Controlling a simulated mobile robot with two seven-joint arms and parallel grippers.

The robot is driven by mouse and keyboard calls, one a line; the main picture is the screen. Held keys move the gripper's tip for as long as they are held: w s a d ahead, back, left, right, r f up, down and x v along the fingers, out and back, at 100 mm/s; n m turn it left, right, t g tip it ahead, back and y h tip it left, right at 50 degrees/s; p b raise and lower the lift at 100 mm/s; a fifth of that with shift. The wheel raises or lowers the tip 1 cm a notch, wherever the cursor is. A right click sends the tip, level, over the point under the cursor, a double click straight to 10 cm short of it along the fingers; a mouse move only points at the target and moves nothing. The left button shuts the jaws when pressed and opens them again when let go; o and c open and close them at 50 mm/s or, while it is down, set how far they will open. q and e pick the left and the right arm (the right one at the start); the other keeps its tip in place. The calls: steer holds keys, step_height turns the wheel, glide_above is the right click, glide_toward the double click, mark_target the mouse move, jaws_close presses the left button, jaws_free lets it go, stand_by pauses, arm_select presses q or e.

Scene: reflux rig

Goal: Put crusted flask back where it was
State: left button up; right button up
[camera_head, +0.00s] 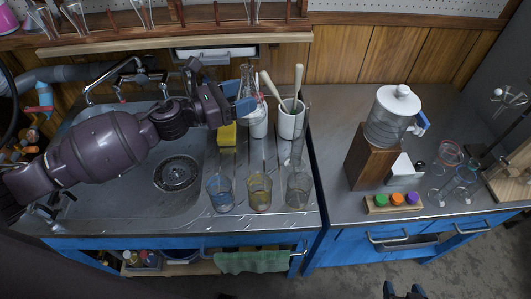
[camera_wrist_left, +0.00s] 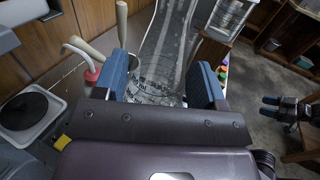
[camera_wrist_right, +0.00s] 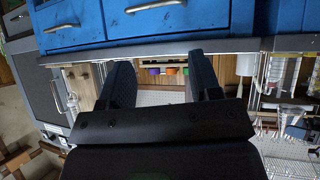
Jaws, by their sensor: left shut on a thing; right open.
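A clear glass flask (camera_head: 247,75) with a narrow neck is held above the back of the steel sink counter. My left gripper (camera_head: 244,98) is shut on it. In the left wrist view, the flask (camera_wrist_left: 160,72) is between the two blue fingers, with dark printed marks low on its glass. I cannot make out any crust. My right gripper (camera_head: 403,291) shows only as dark tips at the bottom edge of the head view. It is open and empty in the right wrist view (camera_wrist_right: 160,85), facing the blue cabinets.
Blue (camera_head: 220,194), yellow (camera_head: 259,192) and clear (camera_head: 298,190) beakers stand along the front of the sink counter. A pot with brushes (camera_head: 290,122) and a yellow sponge (camera_head: 227,136) are behind. A wooden shelf (camera_head: 200,39) is above. A water dispenser (camera_head: 392,118) stands right.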

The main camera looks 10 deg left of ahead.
arm_select(q)
steer(key=shift+d+g, duration=0.25)
steer(key=shift+g, duration=0.05)
steer(key=f, duration=0.2)
steer(key=f+b, duration=0.1)
steer(key=f, duration=0.1)
steer(key=shift+s+f, duration=0.1)
steer(key=shift+s, duration=0.15)
step_height(320, 180, down, 10)
steer(key=b, duration=0.2)
steer(key=shift+b, duration=0.4)
steer(key=shift+w+f+b, duration=0.1)
steer(key=shift+f+b, duration=0.6)
steer(key=shift+f, duration=2.1)
steer(key=shift+r, duration=0.1)
steer(key=shift+f, duration=0.25)
steer(key=o, duration=1.1)
steer(key=shift+o, duration=0.3)
arm_select(e)
steer(key=f, duration=0.4)
steer(key=shift+w, duration=0.2)
